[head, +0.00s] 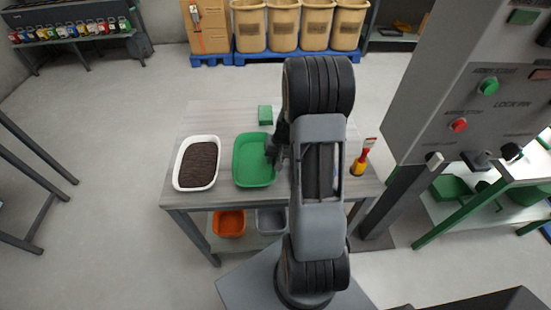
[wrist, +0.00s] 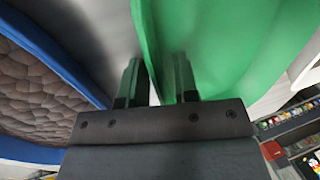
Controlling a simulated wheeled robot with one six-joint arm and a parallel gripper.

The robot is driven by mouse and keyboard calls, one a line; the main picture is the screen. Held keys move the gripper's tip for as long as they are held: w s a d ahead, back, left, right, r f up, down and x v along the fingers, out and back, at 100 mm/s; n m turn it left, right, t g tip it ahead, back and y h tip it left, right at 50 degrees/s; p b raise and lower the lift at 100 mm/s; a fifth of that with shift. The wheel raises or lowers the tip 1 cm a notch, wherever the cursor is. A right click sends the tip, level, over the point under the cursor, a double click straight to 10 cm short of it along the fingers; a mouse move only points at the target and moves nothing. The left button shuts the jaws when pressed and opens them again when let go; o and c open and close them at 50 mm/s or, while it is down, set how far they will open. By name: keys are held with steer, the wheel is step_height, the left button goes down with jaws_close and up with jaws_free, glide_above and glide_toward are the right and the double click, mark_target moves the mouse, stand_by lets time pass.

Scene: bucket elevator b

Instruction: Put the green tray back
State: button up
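The green tray (head: 254,174) is on the grey table, between a white tray and my arm, and looks level. In the head view my gripper (head: 275,150) is at the tray's right side, partly hidden by my arm. In the wrist view my gripper (wrist: 157,80) has its two fingers close together, one on each side of the green tray's wall (wrist: 152,40).
The white tray (head: 214,171) with dark brown contents stands just left. A small green block (head: 265,115) is behind the green tray. A red and yellow tool (head: 362,160) stands right of my arm on the table (head: 205,119). Orange (head: 229,223) and grey (head: 271,221) bins sit below.

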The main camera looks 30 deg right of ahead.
steer(key=shift+r, duration=0.25)
steer(key=v, duration=1.1)
steer(key=s+a+r+n+t+h, duration=0.1)
steer(key=s+a+r+n, duration=0.2)
steer(key=a, duration=0.5)
steer(key=s+a+r+n+t+h, duration=0.1)
steer(key=s+a+r+n, duration=0.1)
steer(key=s+a+r, duration=0.4)
steer(key=s+a, duration=0.2)
steer(key=a, duration=0.1)
steer(key=shift+a+n+t+h+b, duration=0.25)
steer(key=shift+n+t+h+b, duration=0.05)
steer(key=shift+n+t+b, duration=0.1)
steer(key=shift+w+a+r, duration=0.1)
steer(key=shift+w, duration=0.05)
